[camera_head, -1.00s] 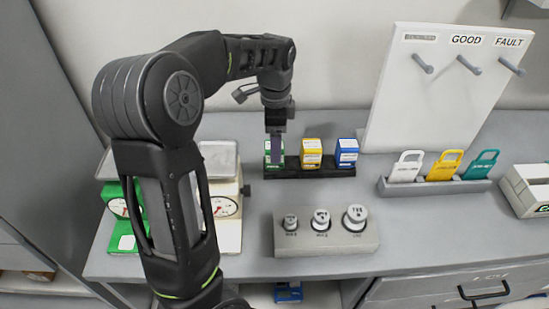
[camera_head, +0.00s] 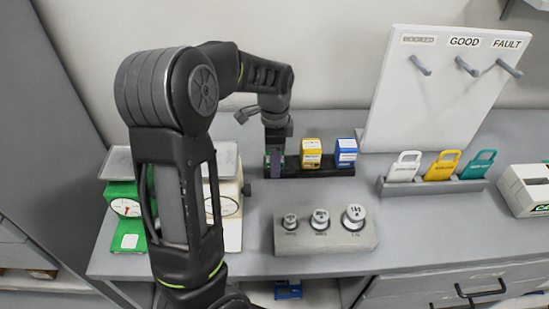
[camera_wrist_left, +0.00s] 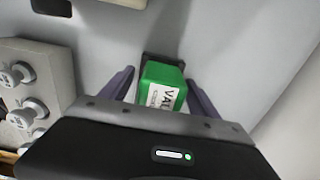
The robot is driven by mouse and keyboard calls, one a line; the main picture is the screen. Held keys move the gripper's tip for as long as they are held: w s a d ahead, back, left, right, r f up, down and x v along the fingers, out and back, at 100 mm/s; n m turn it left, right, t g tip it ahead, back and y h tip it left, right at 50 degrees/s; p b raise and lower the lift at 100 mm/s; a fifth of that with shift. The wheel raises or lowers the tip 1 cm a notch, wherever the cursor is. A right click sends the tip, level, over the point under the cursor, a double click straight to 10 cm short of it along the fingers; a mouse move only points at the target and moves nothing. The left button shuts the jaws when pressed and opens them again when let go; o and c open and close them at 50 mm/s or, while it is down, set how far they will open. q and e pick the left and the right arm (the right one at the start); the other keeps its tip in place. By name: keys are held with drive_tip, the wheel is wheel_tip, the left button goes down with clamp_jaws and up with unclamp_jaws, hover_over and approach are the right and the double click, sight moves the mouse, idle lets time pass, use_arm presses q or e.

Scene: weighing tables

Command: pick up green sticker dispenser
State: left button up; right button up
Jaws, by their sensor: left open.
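The green sticker dispenser (camera_wrist_left: 165,74) stands between the two spread fingers of my left gripper in the left wrist view, with its white label facing the camera. In the head view my left gripper (camera_head: 275,163) points down over the left end of the dark holder (camera_head: 318,172) and hides most of the green dispenser. The fingers are open, one on each side of the dispenser; I cannot tell whether either touches it. My right gripper is not in view.
Yellow (camera_head: 311,152) and blue (camera_head: 346,152) dispensers stand to the right in the same holder. A weight block (camera_head: 325,243) with several knobbed weights lies in front. Scales with dials (camera_head: 228,222) stand left. Coloured tags (camera_head: 443,165) and a pegboard (camera_head: 440,95) are at the right.

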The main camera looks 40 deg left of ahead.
use_arm(q)
clamp_jaws()
idle(0.8)
